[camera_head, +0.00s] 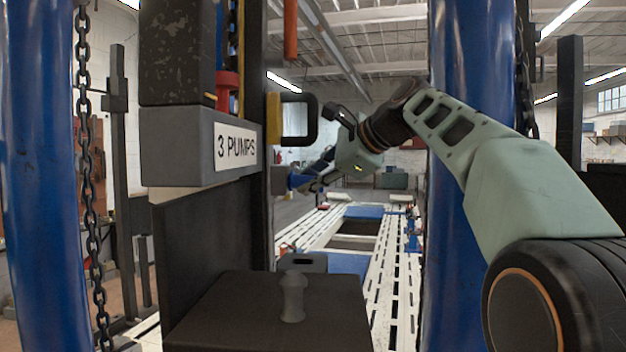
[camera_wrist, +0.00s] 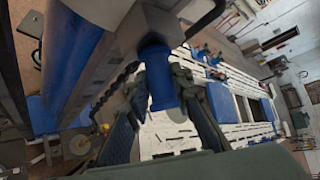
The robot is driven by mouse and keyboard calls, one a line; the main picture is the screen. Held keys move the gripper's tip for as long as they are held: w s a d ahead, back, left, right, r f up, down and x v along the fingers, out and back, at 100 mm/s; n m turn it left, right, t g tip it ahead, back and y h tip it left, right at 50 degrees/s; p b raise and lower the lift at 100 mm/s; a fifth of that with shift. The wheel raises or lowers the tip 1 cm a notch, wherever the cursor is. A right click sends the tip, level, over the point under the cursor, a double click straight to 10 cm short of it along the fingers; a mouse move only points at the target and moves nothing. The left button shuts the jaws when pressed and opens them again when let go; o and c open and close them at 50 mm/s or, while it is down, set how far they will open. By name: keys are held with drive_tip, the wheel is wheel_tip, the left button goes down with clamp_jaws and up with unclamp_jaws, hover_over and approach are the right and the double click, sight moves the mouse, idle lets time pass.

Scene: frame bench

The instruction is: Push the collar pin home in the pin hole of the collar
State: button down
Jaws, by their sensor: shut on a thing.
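The collar pin is a blue cylinder (camera_wrist: 160,80) held between the two fingertips of my gripper (camera_wrist: 162,90) in the wrist view. Its far end meets a dark grey block (camera_wrist: 150,25), which looks like the collar; the pin hole itself is hidden, so I cannot tell how deep the pin sits. In the head view my gripper (camera_head: 313,183) is at the right side of the dark post, beyond the pump box. The blue pin (camera_head: 295,181) shows small there, lying roughly level between the gripper and a grey part on the post (camera_head: 279,180).
A grey box marked "3 PUMPS" (camera_head: 200,147) and a black handle (camera_head: 300,120) are close to my arm. Blue columns (camera_head: 460,120) stand on both sides. A black bench top (camera_head: 250,318) is in front. A white slotted frame (camera_head: 395,265) lies beyond.

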drive_tip(key=shift+s+a+r, duration=0.1)
drive_tip(key=shift+a, duration=0.15)
